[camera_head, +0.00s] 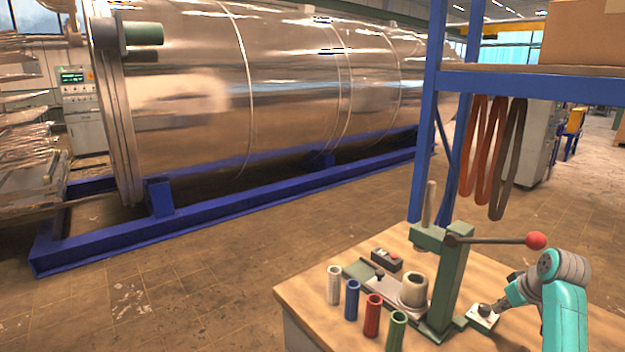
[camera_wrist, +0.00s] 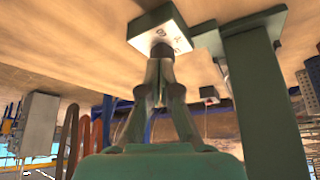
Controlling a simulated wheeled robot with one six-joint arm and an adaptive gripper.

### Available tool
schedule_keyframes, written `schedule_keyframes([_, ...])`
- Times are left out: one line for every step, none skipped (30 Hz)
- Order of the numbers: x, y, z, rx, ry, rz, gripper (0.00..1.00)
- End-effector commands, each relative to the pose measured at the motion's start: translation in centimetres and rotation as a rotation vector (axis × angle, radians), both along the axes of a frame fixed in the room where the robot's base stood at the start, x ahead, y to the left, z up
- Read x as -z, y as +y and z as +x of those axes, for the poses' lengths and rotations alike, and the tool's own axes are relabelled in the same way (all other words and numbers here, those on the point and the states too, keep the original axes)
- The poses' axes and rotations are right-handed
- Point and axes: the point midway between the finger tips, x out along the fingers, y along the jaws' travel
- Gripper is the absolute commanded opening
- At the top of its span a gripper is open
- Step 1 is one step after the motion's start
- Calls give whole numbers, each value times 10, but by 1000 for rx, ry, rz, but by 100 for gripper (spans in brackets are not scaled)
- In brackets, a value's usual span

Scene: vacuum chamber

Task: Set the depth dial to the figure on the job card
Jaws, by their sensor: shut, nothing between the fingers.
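The depth dial is a dark round knob on a pale marked plate (camera_head: 482,319), at the foot of the green press (camera_head: 447,285). In the wrist view the plate (camera_wrist: 178,28) is at top centre, with the dark knob (camera_wrist: 161,50) on it. Its figures are too small to read. My gripper (camera_head: 492,309) is at the knob from the right. In the wrist view its fingers (camera_wrist: 160,72) are shut, with their tips just at the knob, not seen to be around it. I cannot make out a job card in either view.
The wooden bench (camera_head: 310,296) carries white, blue, red and green tubes (camera_head: 372,316), a pale cup-shaped part (camera_head: 414,290) and a dark box (camera_head: 386,260). The press lever with its red ball (camera_head: 537,240) passes above my gripper. A blue rack (camera_head: 432,120) stands behind.

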Motion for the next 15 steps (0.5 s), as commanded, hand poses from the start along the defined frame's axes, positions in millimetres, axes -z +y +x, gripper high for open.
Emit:
schedule_keyframes([7,0,-1,0,2,1,0])
schedule_keyframes([10,0,-1,0,2,1,0])
schedule_keyframes([14,0,0,0,2,1,0])
schedule_keyframes([16,0,0,0,1,1,0])
schedule_keyframes([18,0,0,1,1,0,0])
schedule_keyframes([21,0,0,1,1,0,0])
schedule_keyframes([23,0,0,1,1,0,0])
schedule_keyframes([24,0,0,1,1,0,0])
schedule_keyframes([26,0,0,1,1,0,0])
schedule_keyframes([27,0,0,1,0,0,0])
schedule_keyframes([28,0,0,1,0,0,0])
schedule_keyframes([28,0,0,1,0,0,0])
schedule_keyframes([29,0,0,1,0,0,0])
schedule_keyframes([29,0,0,1,0,0,0])
schedule_keyframes([29,0,0,1,0,0,0])
